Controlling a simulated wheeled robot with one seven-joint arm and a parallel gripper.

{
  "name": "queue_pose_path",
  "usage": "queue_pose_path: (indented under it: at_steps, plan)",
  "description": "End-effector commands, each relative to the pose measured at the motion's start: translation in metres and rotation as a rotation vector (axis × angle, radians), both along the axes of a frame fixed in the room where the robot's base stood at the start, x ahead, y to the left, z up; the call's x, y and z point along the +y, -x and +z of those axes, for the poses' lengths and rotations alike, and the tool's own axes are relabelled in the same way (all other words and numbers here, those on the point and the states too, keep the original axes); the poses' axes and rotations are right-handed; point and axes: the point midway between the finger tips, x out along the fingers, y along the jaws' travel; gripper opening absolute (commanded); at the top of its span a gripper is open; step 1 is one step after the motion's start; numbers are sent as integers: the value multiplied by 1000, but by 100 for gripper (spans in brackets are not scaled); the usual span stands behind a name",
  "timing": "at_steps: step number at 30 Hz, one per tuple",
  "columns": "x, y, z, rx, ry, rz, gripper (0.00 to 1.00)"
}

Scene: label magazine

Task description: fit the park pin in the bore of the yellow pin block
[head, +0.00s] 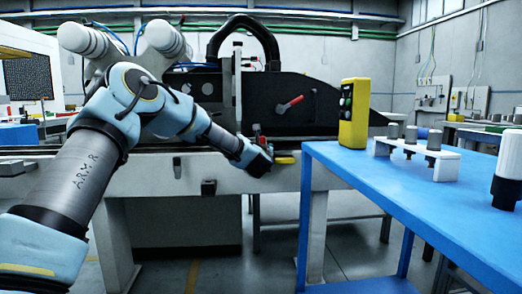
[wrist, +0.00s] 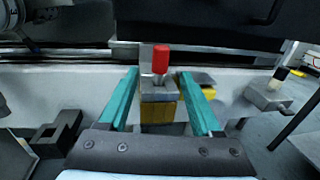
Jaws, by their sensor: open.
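A pin with a red head (wrist: 161,58), which looks like the park pin, stands upright at a grey-topped block with a yellow front (wrist: 158,112) in the wrist view. Whether it sits in a bore there I cannot tell. A second yellow piece with a dark top (wrist: 198,82) is just right of it, partly behind my right finger. My gripper (wrist: 158,75) is open, its teal fingers on either side of the red-headed pin and block, with no visible grip. In the head view my gripper (head: 262,160) is at the machine's front rail, beside a yellow piece (head: 284,160).
A dark notched bracket (wrist: 58,132) is at left and a grey block (wrist: 268,95) at right in the wrist view. A blue table (head: 400,195) at right bears a yellow button box (head: 354,115) and a white rack (head: 445,165) with grey pegs. A red lever (head: 290,104) is on the machine.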

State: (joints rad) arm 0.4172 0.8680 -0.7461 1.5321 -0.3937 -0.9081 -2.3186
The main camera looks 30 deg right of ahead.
Motion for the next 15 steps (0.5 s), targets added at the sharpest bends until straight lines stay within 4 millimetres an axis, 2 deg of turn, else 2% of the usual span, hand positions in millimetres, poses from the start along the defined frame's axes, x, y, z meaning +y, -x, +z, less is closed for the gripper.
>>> queue_pose_path:
  at_steps: [6, 15]
  plan:
    - [18, 26, 0, 0, 0, -1, 66]
    - [24, 35, 0, -1, 1, 1, 66]
